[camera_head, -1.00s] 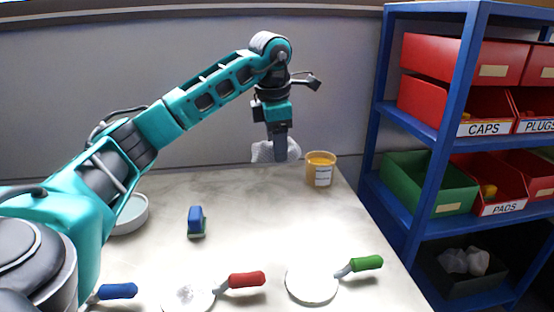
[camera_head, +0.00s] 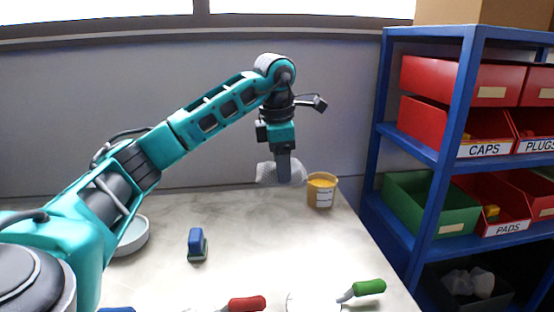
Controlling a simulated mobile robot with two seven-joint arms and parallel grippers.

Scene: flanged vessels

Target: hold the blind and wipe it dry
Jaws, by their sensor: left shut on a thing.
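My left gripper (camera_head: 284,168) points down near the back of the table, shut on a crumpled whitish cloth (camera_head: 266,173). The cloth is just left of a yellow-filled tub. Along the front edge lie blinds, pale round discs with handles. The green-handled blind (camera_head: 300,302) is cut off by the bottom of the picture. Of another, the red handle (camera_head: 246,304) shows, its disc mostly out of view. A blue handle (camera_head: 116,309) barely shows at lower left. No gripper holds a blind in view. My right gripper is not in view.
A blue brush-like block (camera_head: 197,244) stands on the table's middle left. A pale round dish (camera_head: 134,236) is partly behind my left arm. The tub (camera_head: 321,190) stands at the back right. A blue shelf (camera_head: 449,147) with red and green bins is at right. The table's centre is clear.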

